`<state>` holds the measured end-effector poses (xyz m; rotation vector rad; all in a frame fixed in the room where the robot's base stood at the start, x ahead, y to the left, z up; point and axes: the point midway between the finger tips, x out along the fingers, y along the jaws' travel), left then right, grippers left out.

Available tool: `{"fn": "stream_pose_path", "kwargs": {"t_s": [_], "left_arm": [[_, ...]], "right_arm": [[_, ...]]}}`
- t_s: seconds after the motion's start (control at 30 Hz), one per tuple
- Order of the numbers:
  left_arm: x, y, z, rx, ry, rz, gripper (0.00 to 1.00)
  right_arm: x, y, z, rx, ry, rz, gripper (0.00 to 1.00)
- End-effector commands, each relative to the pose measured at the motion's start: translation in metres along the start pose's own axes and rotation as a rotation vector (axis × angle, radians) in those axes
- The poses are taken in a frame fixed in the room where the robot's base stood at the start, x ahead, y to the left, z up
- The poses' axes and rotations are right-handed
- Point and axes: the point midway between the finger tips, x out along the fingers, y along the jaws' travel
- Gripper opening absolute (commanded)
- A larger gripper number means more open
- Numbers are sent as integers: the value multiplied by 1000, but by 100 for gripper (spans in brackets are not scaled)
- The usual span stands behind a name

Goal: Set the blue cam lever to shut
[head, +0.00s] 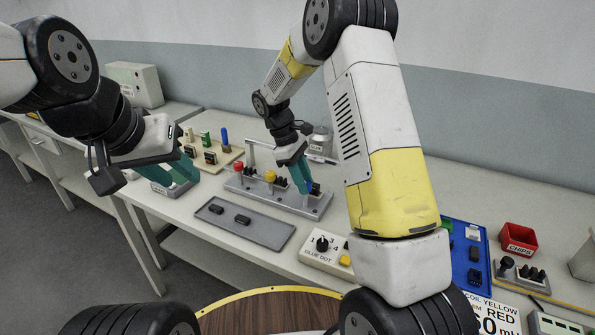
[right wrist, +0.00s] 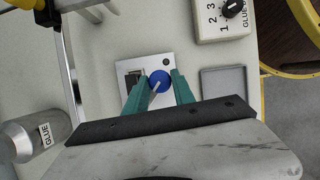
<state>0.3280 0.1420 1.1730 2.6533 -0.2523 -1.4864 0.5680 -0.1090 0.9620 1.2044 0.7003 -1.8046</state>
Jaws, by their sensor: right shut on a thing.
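The blue cam lever (right wrist: 160,82) is a round blue knob with a pale bar on top, in the right wrist view. It sits on a grey plate (right wrist: 163,62), beside a dark connector block (right wrist: 132,78). My right gripper (right wrist: 160,88) is shut on the knob, with a teal finger on each side. In the head view, my right gripper (head: 303,183) is at the right end of the grey fixture (head: 290,202) and mostly hides the blue knob. My left gripper (head: 180,180) is open and empty, at the table's left, away from the fixture.
Red (head: 238,167) and yellow (head: 270,176) knobs stand on the same fixture. A grey tray (head: 243,225) with dark connectors lies in front. A glue dial box (head: 324,250) is to the right. A glue jar (right wrist: 35,138) stands close by in the right wrist view.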

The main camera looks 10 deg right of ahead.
Motion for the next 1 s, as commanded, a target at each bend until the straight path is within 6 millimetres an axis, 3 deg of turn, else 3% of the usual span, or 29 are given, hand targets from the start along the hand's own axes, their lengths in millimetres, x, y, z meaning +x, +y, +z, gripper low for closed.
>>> {"fn": "stream_pose_path", "kwargs": {"t_s": [0.6,1.0], "left_arm": [[0,0,0,0,0,0,36],[0,0,0,0,0,0,36]], "right_arm": [[0,4,1,531,3,-219,0],[0,6,1,752,5,-310,0]]}}
